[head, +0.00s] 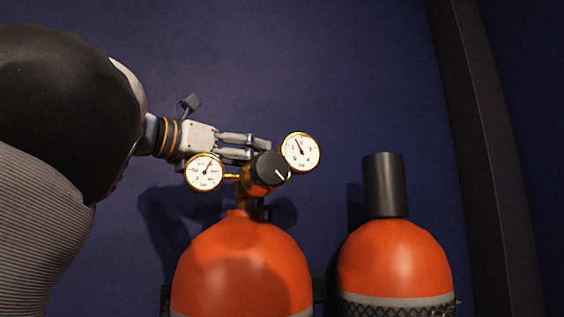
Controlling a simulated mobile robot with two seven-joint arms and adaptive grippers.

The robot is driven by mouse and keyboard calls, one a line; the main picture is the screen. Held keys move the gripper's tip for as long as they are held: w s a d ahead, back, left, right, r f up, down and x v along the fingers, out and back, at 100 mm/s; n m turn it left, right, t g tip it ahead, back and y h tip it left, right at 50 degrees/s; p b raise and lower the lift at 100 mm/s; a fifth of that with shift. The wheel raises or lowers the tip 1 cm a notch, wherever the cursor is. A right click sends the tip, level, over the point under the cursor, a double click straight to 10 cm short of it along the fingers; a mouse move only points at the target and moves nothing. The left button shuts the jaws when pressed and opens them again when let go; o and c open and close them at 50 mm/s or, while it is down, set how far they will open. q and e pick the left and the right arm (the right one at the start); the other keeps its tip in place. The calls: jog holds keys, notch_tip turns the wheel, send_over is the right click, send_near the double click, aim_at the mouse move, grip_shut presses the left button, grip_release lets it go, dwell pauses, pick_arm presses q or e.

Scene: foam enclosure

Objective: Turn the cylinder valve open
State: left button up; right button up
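An orange cylinder (242,262) stands upright in the middle of the head view. On its top sits a brass fitting with a round black valve knob (270,169) that has a white mark line. One gauge (204,171) is left of the knob and another gauge (301,152) is at its upper right. My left gripper (262,149) comes in from the left, behind the left gauge. Its fingers point right and end beside the top of the knob. The knob and gauge partly hide the fingers; contact cannot be told. My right gripper is not in view.
A second orange cylinder (395,262) with a tall black cap (385,185) stands to the right. A dark blue wall (370,75) lies behind, and a dark upright post (485,150) is at the right. The space above the gauges is clear.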

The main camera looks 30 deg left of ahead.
pick_arm(q)
jog(key=v, duration=1.1)
jog(key=shift+s, duration=0.25)
jog(key=w+d+m+h, duration=0.1)
jog(key=w, duration=0.3)
jog(key=w+d+m+g+h, duration=0.1)
jog(key=w+h, duration=0.1)
jog(key=w, duration=0.2)
jog(key=w+d+m+g+h, duration=0.1)
jog(key=w+h, duration=0.1)
jog(key=w, duration=0.2)
jog(key=shift+r+m, duration=0.2)
jog(key=shift+m, duration=0.1)
jog(key=c, duration=1.2)
